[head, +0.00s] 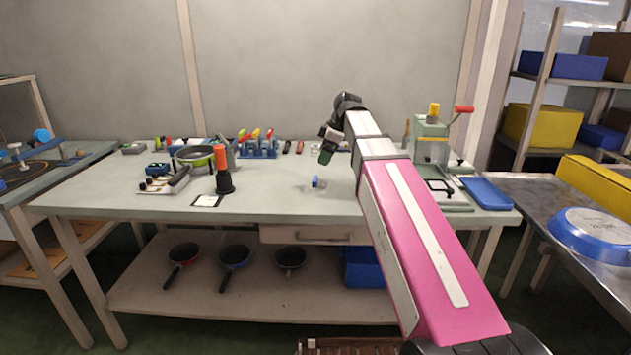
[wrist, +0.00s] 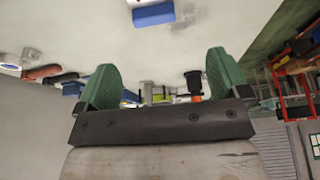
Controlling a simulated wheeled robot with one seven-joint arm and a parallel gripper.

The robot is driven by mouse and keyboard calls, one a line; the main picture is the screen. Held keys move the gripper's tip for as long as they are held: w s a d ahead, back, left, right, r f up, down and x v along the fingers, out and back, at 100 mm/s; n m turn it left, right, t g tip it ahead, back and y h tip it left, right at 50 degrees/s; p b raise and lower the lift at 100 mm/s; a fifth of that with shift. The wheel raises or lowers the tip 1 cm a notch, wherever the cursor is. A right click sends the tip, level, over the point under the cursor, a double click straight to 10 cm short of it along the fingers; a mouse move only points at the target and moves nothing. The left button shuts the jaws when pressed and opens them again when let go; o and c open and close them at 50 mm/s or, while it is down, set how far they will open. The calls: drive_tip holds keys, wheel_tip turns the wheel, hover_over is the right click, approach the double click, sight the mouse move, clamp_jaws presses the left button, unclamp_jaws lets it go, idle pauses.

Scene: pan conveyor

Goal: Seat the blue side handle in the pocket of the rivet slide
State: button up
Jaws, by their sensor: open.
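The blue side handle (head: 316,182) lies alone on the bare middle of the workbench, near its front. In the wrist view the blue handle (wrist: 153,14) shows at the top edge, partly cut off, beyond the fingers and not between them. My gripper (head: 325,156) is above the bench, behind and slightly right of the handle. In the wrist view my gripper (wrist: 160,78) has its two green fingers wide apart with nothing held. The rivet press (head: 432,140) with a red lever stands at the right. A dark frame (head: 440,187) lies before it; I cannot tell whether this is the slide's pocket.
A blue tray (head: 487,193) lies at the bench's right end. A green pan (head: 194,155), an orange-topped dark tool (head: 222,170) and a blue tool rack (head: 258,148) stand left. The bench around the handle is clear. My pink arm hides part of the right side.

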hover_over(314, 178)
drive_tip(key=d, duration=0.2)
drive_tip(key=f, duration=0.4)
drive_tip(key=shift+s+d, duration=0.1)
drive_tip(key=shift+s, duration=0.3)
drive_tip(key=shift+w+x, duration=0.2)
drive_tip(key=shift+x, duration=1.2)
drive_tip(key=shift+w+x, duration=0.15)
drive_tip(key=shift+x, duration=1.25)
drive_tip(key=shift+d, duration=0.15)
drive_tip(key=shift+c, duration=0.3)
drive_tip(key=c, duration=1)
